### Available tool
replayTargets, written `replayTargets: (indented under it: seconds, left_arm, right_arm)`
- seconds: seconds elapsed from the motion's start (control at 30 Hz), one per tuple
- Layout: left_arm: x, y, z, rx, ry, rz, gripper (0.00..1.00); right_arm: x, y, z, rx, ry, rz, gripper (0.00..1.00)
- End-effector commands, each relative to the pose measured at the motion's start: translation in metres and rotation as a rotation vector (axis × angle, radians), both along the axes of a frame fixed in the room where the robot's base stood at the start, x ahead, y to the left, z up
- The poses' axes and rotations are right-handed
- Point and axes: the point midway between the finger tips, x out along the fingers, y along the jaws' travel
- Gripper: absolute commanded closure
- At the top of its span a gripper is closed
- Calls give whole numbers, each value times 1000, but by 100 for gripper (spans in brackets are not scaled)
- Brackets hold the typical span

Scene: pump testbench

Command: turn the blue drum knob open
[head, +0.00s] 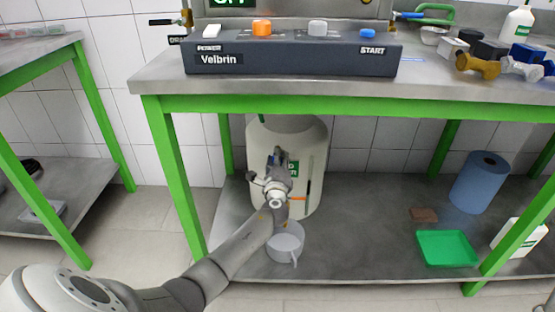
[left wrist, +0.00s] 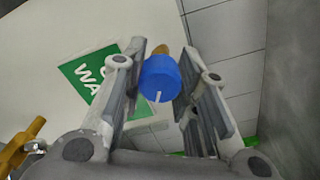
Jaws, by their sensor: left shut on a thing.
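The blue drum knob (left wrist: 161,79) sits between the two fingers of my left gripper (left wrist: 160,85) in the left wrist view. It has a white mark on its lower edge and a brass stem behind it. The fingers are shut on it. In the head view my left gripper (head: 277,160) is in front of the pale drum (head: 310,138) under the bench and hides most of the knob. A green label (left wrist: 88,70) with white letters is on the drum, to the left of the knob. My right gripper is not in view.
A grey jug (head: 286,242) stands on the lower shelf (head: 350,235) below my left gripper. A green tray (head: 447,248), a brown block (head: 424,215) and a blue roll (head: 480,182) are to the right. The green-framed bench top (head: 420,90) is above my arm.

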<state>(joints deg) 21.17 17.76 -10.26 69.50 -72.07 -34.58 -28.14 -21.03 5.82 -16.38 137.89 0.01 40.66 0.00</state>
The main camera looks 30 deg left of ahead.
Motion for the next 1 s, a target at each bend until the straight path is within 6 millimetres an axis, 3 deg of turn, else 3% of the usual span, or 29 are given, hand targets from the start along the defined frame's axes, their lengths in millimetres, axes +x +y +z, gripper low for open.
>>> replayTargets:
  seconds: [0.33, 0.37, 0.5, 1.0]
  left_arm:
    - [0, -3, -3, 0, 5, -6, 96]
    - [0, -3, -3, 0, 5, -6, 68]
    - [0, -2, -2, 0, 4, -4, 50]
    - [-8, -6, -1, 1, 1, -3, 49]
  right_arm:
    - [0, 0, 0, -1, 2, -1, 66]
    - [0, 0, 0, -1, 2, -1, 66]
    - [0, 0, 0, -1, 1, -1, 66]
    - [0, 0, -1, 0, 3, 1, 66]
